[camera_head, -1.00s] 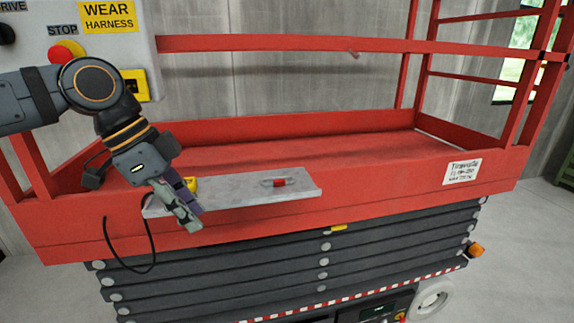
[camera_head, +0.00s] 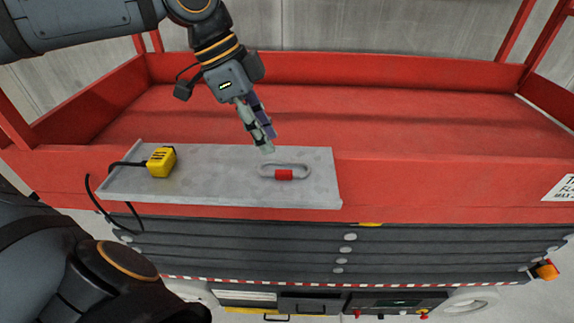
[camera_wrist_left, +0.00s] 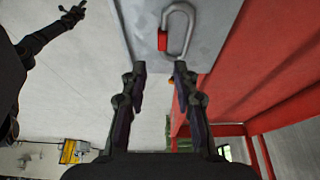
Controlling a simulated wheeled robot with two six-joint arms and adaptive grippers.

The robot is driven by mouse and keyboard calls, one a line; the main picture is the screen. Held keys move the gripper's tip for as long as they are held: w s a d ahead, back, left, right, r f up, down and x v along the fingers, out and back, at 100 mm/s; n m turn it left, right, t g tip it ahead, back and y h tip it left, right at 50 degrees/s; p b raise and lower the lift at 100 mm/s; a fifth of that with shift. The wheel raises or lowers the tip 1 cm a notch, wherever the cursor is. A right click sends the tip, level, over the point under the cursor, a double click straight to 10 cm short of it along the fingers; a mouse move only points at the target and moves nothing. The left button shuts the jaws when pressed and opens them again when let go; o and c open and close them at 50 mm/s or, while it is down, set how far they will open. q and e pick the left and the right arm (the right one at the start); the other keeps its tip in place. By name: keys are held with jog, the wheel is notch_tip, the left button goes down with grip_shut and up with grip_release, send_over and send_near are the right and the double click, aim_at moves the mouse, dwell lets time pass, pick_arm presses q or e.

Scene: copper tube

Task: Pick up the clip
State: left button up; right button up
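The clip (camera_head: 285,172) is a grey oval carabiner with a red sleeve, lying flat on a grey metal shelf (camera_head: 225,190). It also shows at the top of the left wrist view (camera_wrist_left: 176,32), just beyond the fingertips. My left gripper (camera_head: 266,144) is above the shelf, just behind and left of the clip in the head view. In the left wrist view its two fingers (camera_wrist_left: 159,72) are apart with nothing between them. My right gripper (camera_wrist_left: 73,14) shows small at the upper left of the left wrist view, fingers spread and empty, away from the shelf.
A yellow box with a black cable (camera_head: 161,161) sits on the left part of the shelf. The shelf is fixed at the edge of a red lift platform (camera_head: 400,118) with red rails. The shelf between the yellow box and the clip is bare.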

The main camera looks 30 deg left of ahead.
aim_at(283, 170)
pick_arm(q)
jog(key=shift+s+x, duration=0.25)
jog(key=shift+x, duration=0.9)
jog(key=shift+w+f, duration=0.3)
jog(key=shift+w, duration=0.25)
jog(key=shift+w+f, duration=0.35)
jog(key=shift+w, duration=0.2)
jog(key=shift+s+x, duration=0.25)
jog(key=shift+x, duration=0.95)
jog(key=shift+s+d+f, duration=0.1)
jog(key=shift+s+f, duration=0.05)
jog(key=shift+f, duration=0.3)
jog(key=shift+s+f, duration=0.15)
jog(key=shift+f, duration=0.35)
jog(key=shift+w+d+f, duration=0.1)
jog(key=shift+f, duration=0.2)
jog(key=shift+w, duration=0.1)
jog(key=shift+d, duration=0.15)
jog(key=c, duration=0.4)
grip_shut()
pick_arm(e)
jog(key=shift+w+d, duration=0.1)
jog(key=shift+w, duration=0.35)
